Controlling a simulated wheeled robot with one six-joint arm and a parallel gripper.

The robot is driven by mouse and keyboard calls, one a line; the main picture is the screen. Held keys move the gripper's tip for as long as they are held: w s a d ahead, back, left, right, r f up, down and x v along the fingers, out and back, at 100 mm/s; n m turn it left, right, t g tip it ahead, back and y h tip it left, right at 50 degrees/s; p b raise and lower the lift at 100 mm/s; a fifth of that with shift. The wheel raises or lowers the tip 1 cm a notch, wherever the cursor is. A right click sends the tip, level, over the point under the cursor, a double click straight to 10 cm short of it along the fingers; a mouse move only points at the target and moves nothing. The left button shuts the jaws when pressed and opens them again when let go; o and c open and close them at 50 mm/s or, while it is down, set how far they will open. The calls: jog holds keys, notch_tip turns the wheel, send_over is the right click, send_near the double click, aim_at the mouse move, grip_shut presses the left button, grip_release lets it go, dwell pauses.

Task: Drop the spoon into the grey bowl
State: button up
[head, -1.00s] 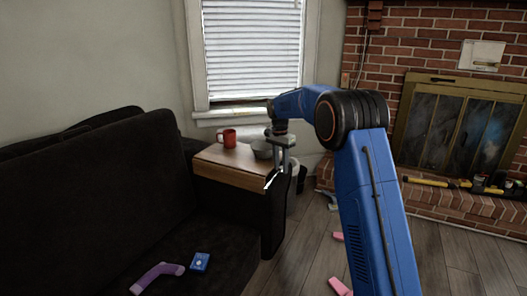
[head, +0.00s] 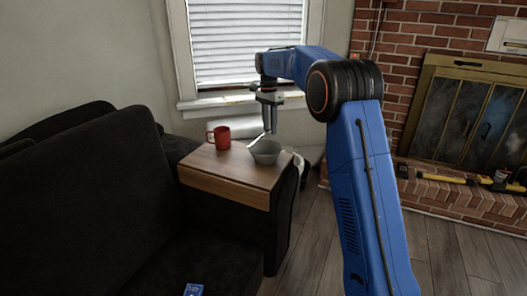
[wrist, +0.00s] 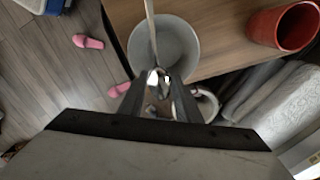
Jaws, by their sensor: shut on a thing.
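The grey bowl (head: 265,154) stands on the wooden tabletop (head: 222,168) near its right end. My gripper (head: 270,131) is just above the bowl, pointing down and shut on the light metal spoon (head: 256,140). The spoon slants down to the left from the fingers. In the wrist view the bowl (wrist: 183,42) is open and looks empty, and the spoon (wrist: 151,28) crosses over its left part. The fingertips (wrist: 160,80) are by the near rim. Whether the spoon touches the bowl I cannot tell.
A red mug (head: 221,138) stands left of the bowl; it also shows in the wrist view (wrist: 283,24). A dark sofa (head: 90,205) is at the left. A white roll-like object (wrist: 272,100) lies beyond the table. Pink items (wrist: 88,42) lie on the floor.

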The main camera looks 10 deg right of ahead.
jog(key=shift+f, duration=2.95)
jog(key=o, duration=1.1)
notch_tip(320, 180, up, 17)
jog(key=w, duration=0.1)
jog(key=shift+a+r, duration=0.2)
jog(key=shift+a, duration=0.05)
